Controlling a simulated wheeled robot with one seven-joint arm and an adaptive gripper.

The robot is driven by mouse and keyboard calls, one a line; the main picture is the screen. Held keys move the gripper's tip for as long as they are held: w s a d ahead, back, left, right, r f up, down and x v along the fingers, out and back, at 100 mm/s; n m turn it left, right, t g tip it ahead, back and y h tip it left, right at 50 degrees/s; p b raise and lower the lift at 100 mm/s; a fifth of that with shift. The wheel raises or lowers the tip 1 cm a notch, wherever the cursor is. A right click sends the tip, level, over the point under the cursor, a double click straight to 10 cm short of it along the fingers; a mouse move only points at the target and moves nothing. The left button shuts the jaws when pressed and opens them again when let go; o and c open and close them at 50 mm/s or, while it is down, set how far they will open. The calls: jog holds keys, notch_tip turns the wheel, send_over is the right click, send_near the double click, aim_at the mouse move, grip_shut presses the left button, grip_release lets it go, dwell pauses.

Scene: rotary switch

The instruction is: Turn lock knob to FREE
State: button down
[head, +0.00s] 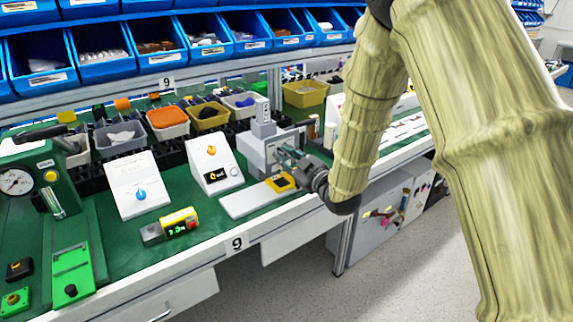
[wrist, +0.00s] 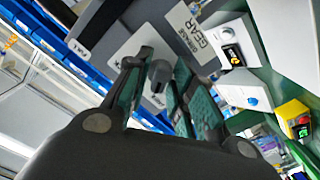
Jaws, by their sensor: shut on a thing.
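The grey lock knob (wrist: 159,74) sticks out from a light grey panel (wrist: 125,35) in the wrist view. My gripper (wrist: 158,80) has one finger on each side of the knob and is shut on it. The knob is tilted in the picture, and its pointed setting is not readable. In the head view my gripper (head: 290,158) is at the front of the grey machine (head: 262,143) on the bench; the knob is hidden there.
A white box with an orange knob (head: 211,151) and one with a blue knob (head: 140,194) stand left of the machine. A yellow display unit (head: 180,221) lies near the front edge. A green press (head: 30,180) is at far left. Blue bins (head: 99,67) hang above.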

jog(key=shift+s+a+f+n+b, duration=0.1)
jog(key=shift+n+b, duration=0.3)
jog(key=shift+n, duration=0.2)
jog(key=shift+f+n+b, duration=0.1)
jog(key=shift+n+b, duration=0.25)
jog(key=shift+n, duration=0.25)
jog(key=shift+r, duration=0.1)
jog(key=c, duration=1.5)
grip_release()
jog(key=v, duration=1.2)
